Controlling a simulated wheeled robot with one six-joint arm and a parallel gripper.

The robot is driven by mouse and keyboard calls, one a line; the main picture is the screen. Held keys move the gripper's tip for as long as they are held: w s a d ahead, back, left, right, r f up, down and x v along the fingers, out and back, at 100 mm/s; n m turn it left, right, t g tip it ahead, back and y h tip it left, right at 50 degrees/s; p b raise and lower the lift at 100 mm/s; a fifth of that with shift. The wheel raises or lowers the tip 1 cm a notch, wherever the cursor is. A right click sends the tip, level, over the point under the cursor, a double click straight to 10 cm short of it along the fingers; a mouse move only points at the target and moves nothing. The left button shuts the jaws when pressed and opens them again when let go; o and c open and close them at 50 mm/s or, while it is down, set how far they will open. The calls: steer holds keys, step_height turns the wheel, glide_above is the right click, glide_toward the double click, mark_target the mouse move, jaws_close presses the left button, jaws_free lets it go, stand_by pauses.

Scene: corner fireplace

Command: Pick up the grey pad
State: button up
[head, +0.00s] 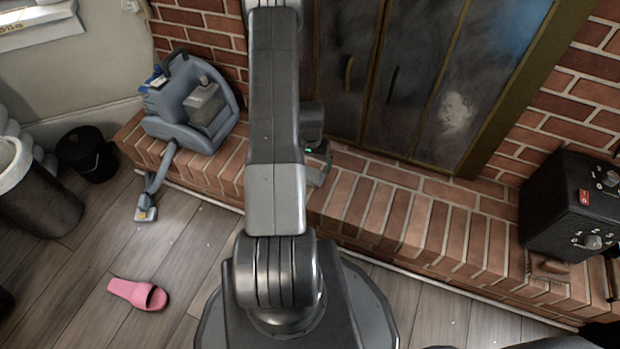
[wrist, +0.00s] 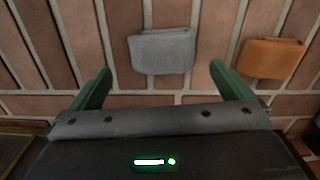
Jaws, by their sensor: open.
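The grey pad (wrist: 162,51) is a small, flat, folded-looking cloth square lying on the brick ledge in the wrist view. My gripper (wrist: 155,78) is open, with its two green fingers apart on either side of the pad's near edge. The pad shows a little beyond the fingertips, between their lines, and nothing is held. In the head view my gripper (head: 318,163) is partly seen beside my arm over the brick hearth. The pad cannot be made out there; my arm covers that part of the ledge.
An orange-brown folded pad (wrist: 271,58) lies to the right of the grey one. The brick hearth (head: 420,215) holds a blue-grey cleaning machine (head: 195,105) at left and a black box (head: 570,205) at right. A pink slipper (head: 138,293) lies on the floor.

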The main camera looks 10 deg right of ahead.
step_height(320, 180, down, 7)
steer(key=b, duration=0.2)
steer(key=shift+a+r+b, duration=0.15)
steer(key=shift+b, duration=0.15)
steer(key=shift+r, duration=0.1)
steer(key=c, duration=0.8)
